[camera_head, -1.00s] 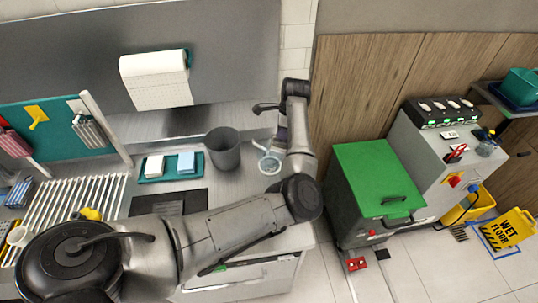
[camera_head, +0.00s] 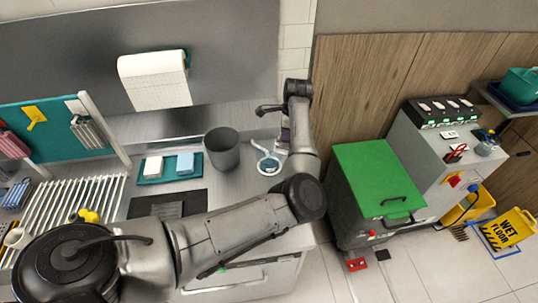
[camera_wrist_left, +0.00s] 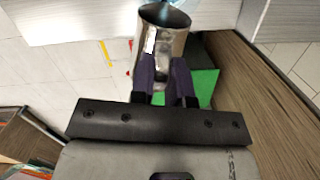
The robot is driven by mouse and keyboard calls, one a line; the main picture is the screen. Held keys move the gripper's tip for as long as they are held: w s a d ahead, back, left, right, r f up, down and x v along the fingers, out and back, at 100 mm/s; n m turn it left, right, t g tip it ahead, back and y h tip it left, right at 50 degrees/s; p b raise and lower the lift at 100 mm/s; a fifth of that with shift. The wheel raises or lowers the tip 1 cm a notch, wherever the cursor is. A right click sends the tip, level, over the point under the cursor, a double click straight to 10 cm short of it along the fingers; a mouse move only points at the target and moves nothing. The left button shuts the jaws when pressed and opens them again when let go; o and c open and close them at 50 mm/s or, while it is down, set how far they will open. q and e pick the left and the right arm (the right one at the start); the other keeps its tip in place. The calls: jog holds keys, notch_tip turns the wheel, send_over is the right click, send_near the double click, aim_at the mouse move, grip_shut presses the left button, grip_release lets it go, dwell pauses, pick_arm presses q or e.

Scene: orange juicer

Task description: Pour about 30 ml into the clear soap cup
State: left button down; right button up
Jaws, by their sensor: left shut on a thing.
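A silvery metal cup (camera_wrist_left: 162,42) is between the dark fingers of my left gripper (camera_wrist_left: 168,85) in the left wrist view. The gripper is shut on it. Its dark mouth is at the top of that view, with a bluish patch by the rim. In the head view my left gripper (camera_head: 284,135) is partly hidden by its wrist, over the right end of the counter. A small round pale vessel with blue inside (camera_head: 268,166), which looks like the clear soap cup, sits just below and left of it. I cannot tell whether anything flows. My right gripper is not in view.
A dark grey bin (camera_head: 222,150) stands left of the round vessel. A teal tray (camera_head: 143,181) with two sponges lies farther left. A green-lidded box (camera_head: 376,180) is on the floor to the right. My left arm crosses the counter front.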

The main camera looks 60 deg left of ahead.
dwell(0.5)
pick_arm(q)
jog(key=shift+s+a+f+t+h+b, duration=0.2)
jog(key=shift+t+h+b, duration=0.1)
jog(key=shift+b, duration=0.2)
jog(key=shift+f, duration=0.1)
dwell(0.5)
